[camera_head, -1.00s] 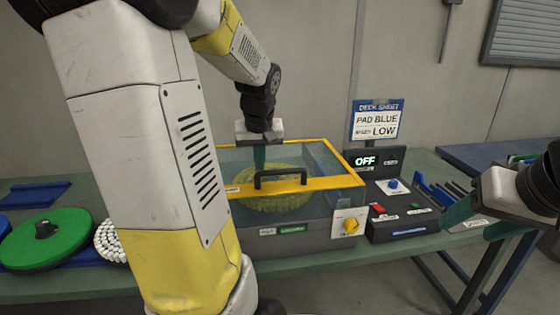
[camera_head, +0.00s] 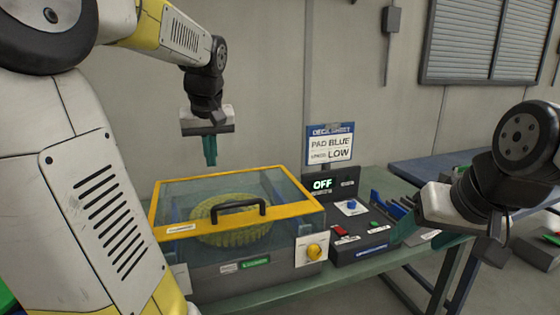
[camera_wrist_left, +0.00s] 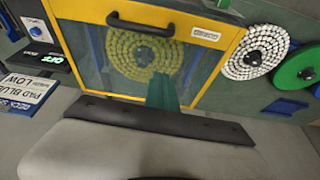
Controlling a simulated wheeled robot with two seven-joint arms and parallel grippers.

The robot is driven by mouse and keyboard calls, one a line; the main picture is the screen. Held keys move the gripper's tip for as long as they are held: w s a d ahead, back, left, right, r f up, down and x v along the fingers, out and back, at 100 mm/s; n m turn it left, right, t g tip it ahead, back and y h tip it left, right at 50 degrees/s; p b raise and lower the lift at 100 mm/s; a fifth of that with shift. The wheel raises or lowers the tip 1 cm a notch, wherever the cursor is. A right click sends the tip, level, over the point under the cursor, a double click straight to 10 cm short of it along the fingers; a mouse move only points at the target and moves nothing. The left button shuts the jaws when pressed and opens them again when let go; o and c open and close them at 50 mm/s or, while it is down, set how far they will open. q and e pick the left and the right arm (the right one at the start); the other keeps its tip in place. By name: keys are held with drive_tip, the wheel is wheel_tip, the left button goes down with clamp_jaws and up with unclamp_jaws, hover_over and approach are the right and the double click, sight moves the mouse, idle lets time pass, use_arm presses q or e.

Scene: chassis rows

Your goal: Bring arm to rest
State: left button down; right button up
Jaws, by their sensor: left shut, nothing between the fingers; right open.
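My left gripper (camera_head: 210,150) is shut and empty, with its teal fingers pointing down above the back of the machine box. The box (camera_head: 165,229) has a yellow-framed clear lid that is closed, with a black handle (camera_head: 238,211). A yellow beaded pad (camera_head: 232,222) lies inside it. In the left wrist view the shut fingers (camera_wrist_left: 163,95) show in front of the lid. My right gripper (camera_head: 405,228) is open and empty at the right, beside the control panel and near the bench edge.
A control panel (camera_head: 365,243) with a display reading OFF stands right of the box. Behind it is a sign (camera_head: 330,145) reading PAD BLUE, LOW. White (camera_wrist_left: 254,52) and green (camera_wrist_left: 298,70) round pads lie beside the box.

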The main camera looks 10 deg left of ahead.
use_arm(q)
drive_tip(key=s+d+f+m+t+h, duration=0.1)
drive_tip(key=s+d+f+m+h, duration=0.1)
drive_tip(key=s+d, duration=0.5)
drive_tip(key=s+d+f+m+t+h, duration=0.1)
drive_tip(key=s+d+f+m+h, duration=0.1)
drive_tip(key=s+d, duration=0.5)
drive_tip(key=shift+s+d+f+m+t, duration=0.35)
drive_tip(key=shift+d+f+m, duration=0.5)
drive_tip(key=shift+m, duration=0.35)
drive_tip(key=shift+r, duration=0.1)
